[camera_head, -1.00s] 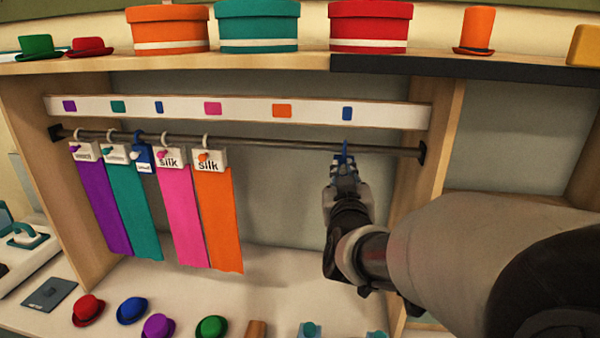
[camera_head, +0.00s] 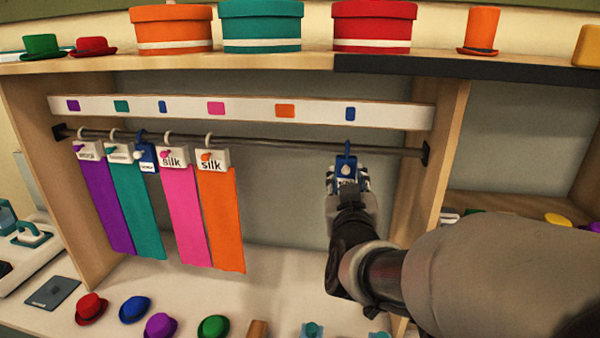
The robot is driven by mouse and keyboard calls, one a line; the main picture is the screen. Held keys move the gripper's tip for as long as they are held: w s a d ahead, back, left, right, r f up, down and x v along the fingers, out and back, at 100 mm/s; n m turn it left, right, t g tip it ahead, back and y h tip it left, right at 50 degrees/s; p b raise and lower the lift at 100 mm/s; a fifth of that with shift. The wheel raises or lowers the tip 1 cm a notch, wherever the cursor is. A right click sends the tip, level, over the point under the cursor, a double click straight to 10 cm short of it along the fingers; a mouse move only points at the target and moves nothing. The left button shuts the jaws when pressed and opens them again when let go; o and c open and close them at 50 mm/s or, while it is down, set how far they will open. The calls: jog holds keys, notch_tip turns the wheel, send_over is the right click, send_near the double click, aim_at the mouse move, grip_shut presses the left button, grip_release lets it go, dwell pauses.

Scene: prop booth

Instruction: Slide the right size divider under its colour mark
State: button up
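The right blue size divider (camera_head: 346,167) hangs by its blue hook at the rod (camera_head: 290,146), below the right blue mark (camera_head: 350,113) and slightly left of it. Its card faces me and shows a pale round print. My gripper (camera_head: 347,181) is at the card's lower part, with dark fingers on either side; whether they press on it is unclear. Another blue divider (camera_head: 147,158) hangs at the left between the teal and pink cloths, left of the left blue mark (camera_head: 162,107).
Purple (camera_head: 108,205), teal (camera_head: 137,215), pink (camera_head: 187,215) and orange (camera_head: 222,220) cloths hang at the left. The rod is clear between the orange cloth and my gripper. A wooden upright (camera_head: 432,190) stands close to the right. Hats lie on the counter below.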

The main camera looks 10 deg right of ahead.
jog(key=v, duration=0.5)
jog(key=s+a+f+g+y, duration=0.1)
jog(key=s+f+g, duration=0.3)
jog(key=s, duration=0.5)
jog(key=s+a+f+g+y, duration=0.1)
jog(key=s+f+g, duration=0.3)
jog(key=s, duration=0.5)
jog(key=s+a+f+g+y, duration=0.1)
jog(key=s+f+g+y, duration=0.1)
jog(key=s+f+g, duration=0.3)
jog(key=s, duration=0.4)
jog(key=shift+s+f+n, duration=0.25)
jog(key=shift+f+n, duration=0.15)
